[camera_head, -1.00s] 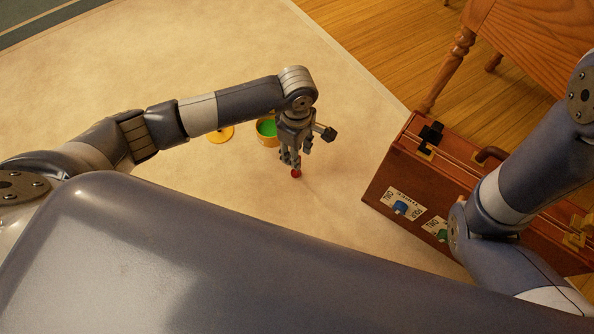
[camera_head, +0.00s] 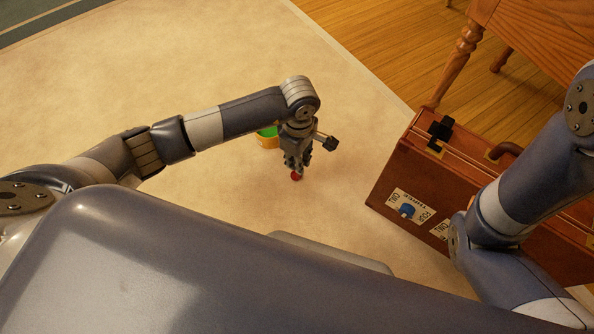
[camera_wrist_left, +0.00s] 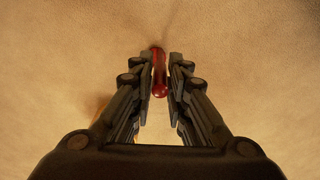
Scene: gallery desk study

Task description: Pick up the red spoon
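The red spoon shows as a small red spot (camera_head: 296,177) at the tips of my left gripper (camera_head: 296,168) in the head view, over the pale floor covering. In the left wrist view the red spoon (camera_wrist_left: 159,75) is a long, glossy red shape with a rounded near end. It lies between the fingertips of my left gripper (camera_wrist_left: 165,62), which are drawn in close on both sides of it. I cannot tell whether the spoon is clear of the floor. My right gripper is out of view; only the right arm shows.
A yellow tub with green inside (camera_head: 267,136) stands just behind my left gripper, partly hidden by it. A brown case (camera_head: 405,170) with labels and dark fittings is at the right, near my right arm. A wooden piece of furniture (camera_head: 540,40) stands behind it.

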